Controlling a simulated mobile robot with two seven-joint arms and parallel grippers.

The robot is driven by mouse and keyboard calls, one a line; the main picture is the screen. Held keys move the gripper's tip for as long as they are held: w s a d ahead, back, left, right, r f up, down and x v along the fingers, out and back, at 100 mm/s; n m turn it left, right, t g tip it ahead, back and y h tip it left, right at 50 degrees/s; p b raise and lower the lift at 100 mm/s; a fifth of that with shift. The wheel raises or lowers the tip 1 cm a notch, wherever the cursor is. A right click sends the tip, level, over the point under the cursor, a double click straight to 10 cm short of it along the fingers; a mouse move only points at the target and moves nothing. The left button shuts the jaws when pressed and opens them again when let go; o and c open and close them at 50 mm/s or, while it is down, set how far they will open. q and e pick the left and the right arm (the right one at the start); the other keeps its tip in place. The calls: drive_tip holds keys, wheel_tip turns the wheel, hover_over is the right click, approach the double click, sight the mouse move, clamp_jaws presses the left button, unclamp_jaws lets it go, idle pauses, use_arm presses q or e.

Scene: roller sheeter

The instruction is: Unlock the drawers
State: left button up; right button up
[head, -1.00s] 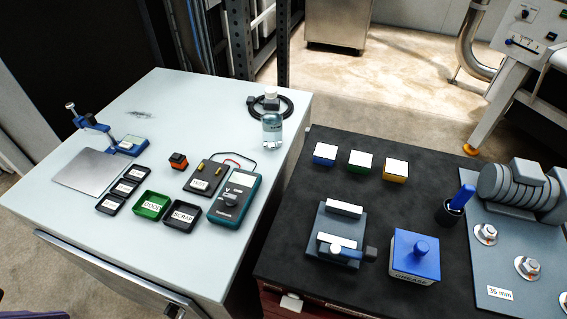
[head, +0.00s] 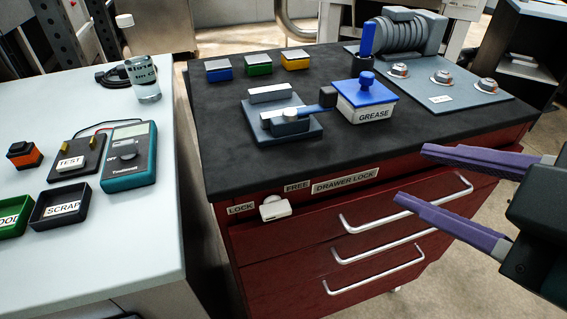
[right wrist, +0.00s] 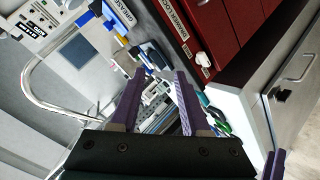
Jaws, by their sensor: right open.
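The red drawer cabinet (head: 300,250) has several drawers with silver bar handles. On its upper front strip is a white lock knob (head: 274,207), between the LOCK label (head: 241,209) and the FREE label (head: 297,187). I cannot tell which way it is turned. The DRAWER LOCK label (head: 344,181) is to its right. The knob also shows in the right wrist view (right wrist: 203,59). My right gripper (head: 411,174) is open and empty, in front of the cabinet and well right of the knob. A purple piece at the right wrist view's lower right looks like my left gripper (right wrist: 273,165), mostly cut off.
On the black cabinet top are a blue-lidded GREASE box (head: 365,102), a grey block fixture (head: 280,118) and small coloured boxes. The pale bench (head: 90,235) at left holds a multimeter (head: 129,155) and trays. A gap separates bench and cabinet.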

drive_tip(key=w+a+f+n+t+y+b, duration=0.25)
drive_tip(key=f+n+b, duration=0.35)
drive_tip(key=f+b, duration=0.45)
drive_tip(key=n+y+b, duration=0.5)
drive_tip(key=n+b, duration=0.2)
drive_tip(key=b, duration=0.5)
approach(281, 216)
use_arm(q)
wheel_tip(281, 216, down, 27)
drive_tip(key=b, duration=0.1)
use_arm(e)
drive_tip(key=x, duration=0.9)
drive_tip(key=shift+w+a, duration=0.2)
use_arm(q)
drive_tip(key=shift+f, duration=0.1)
use_arm(e)
drive_tip(key=shift+c, duration=0.3)
use_arm(q)
drive_tip(key=shift+a, duration=0.15)
use_arm(e)
clamp_jaws()
